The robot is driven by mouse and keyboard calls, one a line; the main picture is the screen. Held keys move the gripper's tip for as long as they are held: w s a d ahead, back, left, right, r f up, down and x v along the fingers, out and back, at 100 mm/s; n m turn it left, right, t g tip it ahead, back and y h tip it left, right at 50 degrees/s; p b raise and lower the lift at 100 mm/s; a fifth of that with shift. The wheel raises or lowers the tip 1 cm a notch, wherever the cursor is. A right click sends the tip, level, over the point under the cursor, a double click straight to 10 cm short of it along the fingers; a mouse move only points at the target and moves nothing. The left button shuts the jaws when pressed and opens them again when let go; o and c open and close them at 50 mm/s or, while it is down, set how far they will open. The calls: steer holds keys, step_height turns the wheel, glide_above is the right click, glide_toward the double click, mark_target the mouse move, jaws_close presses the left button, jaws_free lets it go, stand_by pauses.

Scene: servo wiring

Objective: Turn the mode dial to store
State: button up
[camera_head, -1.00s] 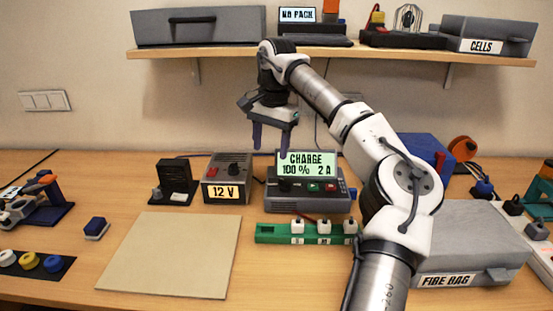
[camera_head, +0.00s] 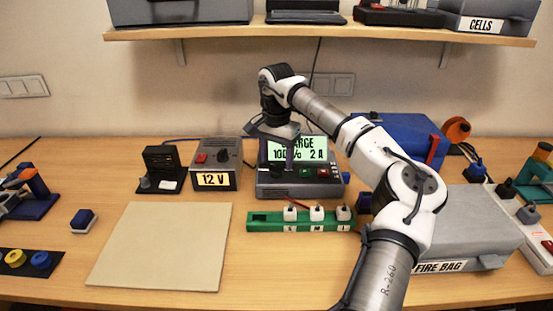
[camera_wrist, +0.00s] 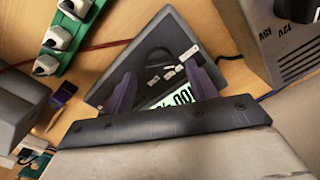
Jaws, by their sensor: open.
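The charger (camera_head: 263,190) is a dark grey box with a lit green screen (camera_head: 310,148), partly covered by my gripper; it reads "...ARGE 100% 2 A". My gripper (camera_head: 290,168) is just in front of the screen, over the left part of the front panel, where the mode dial is mostly hidden in the head view. In the wrist view the dark panel (camera_wrist: 125,62) lies beyond my gripper (camera_wrist: 163,78), whose two purple fingers are apart and empty. A dark rounded shape, seemingly the dial (camera_wrist: 157,58), shows between them beside small white labels. Contact and dial setting cannot be told.
A 12 V supply (camera_head: 215,179) stands close on the charger's left. A green terminal strip (camera_head: 262,222) with white blocks lies in front. A grey fire bag (camera_head: 470,225) and a blue box (camera_head: 400,135) are to the right. A beige mat (camera_head: 160,245) lies front left.

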steer(key=shift+f, duration=1)
steer(key=c, duration=1)
